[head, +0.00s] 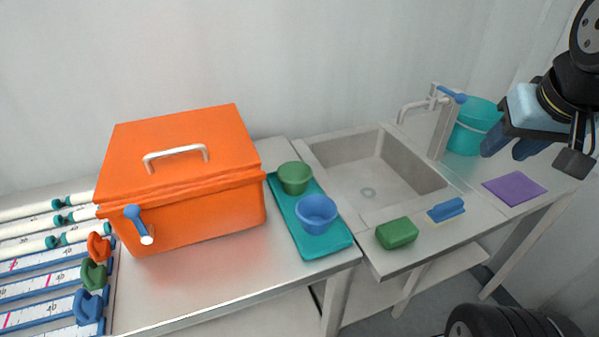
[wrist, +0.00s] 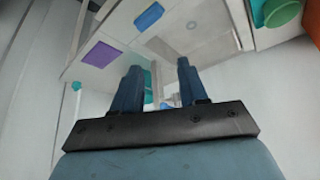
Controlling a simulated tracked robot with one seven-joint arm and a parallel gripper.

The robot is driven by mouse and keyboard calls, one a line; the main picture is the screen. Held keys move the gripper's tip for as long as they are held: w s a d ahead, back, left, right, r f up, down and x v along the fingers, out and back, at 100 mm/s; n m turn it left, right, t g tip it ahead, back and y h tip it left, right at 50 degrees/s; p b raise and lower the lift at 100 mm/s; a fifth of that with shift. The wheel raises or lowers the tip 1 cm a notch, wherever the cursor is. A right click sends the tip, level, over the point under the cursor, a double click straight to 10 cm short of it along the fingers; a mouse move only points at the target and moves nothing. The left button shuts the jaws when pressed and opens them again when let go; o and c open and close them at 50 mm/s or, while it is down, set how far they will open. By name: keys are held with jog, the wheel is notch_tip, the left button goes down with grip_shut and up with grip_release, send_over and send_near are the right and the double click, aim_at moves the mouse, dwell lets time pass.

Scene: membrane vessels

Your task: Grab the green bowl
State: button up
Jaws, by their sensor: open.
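The green bowl (head: 295,178) stands upright on the far end of a teal tray (head: 328,247), left of the sink. A blue bowl (head: 316,214) stands beside it on the same tray, nearer the front. My gripper (head: 506,149) is at the upper right in the head view, above the counter's right end and far from the green bowl. Its two fingers are apart with nothing between them, as the wrist view also shows (wrist: 159,72). A green round shape, apparently the green bowl (wrist: 284,13), is cut off at the wrist view's top right corner.
A large orange box (head: 190,215) stands close left of the tray. The sink (head: 350,190) and tall faucet (head: 441,125) lie between bowl and gripper. A teal bucket (head: 478,122), purple cloth (head: 514,188), green block (head: 397,233) and blue brush (head: 446,210) are on the right.

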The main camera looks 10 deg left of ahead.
jog(key=o, duration=0.3)
jog(key=shift+w+a+f, duration=0.15)
jog(key=o, duration=0.8)
jog(key=w+a+f+m+g+y, duration=0.1)
jog(key=a, duration=0.1)
jog(key=w+a+f+m+g+y, duration=0.1)
jog(key=w+a, duration=0.1)
jog(key=w+a+f+m+g+y, duration=0.1)
jog(key=a+f+y, duration=0.1)
jog(key=shift+w+a+g, duration=0.3)
jog(key=shift+a+g, duration=0.05)
jog(key=shift+g, duration=0.05)
jog(key=shift+c, duration=0.2)
jog(key=m+g+y, duration=0.4)
jog(key=m+y, duration=0.4)
jog(key=m, duration=0.5)
send_near(295, 173)
jog(key=s+d+r, duration=0.2)
jog(key=d+r, duration=0.1)
jog(key=r, duration=0.1)
jog(key=shift+x, duration=6.6)
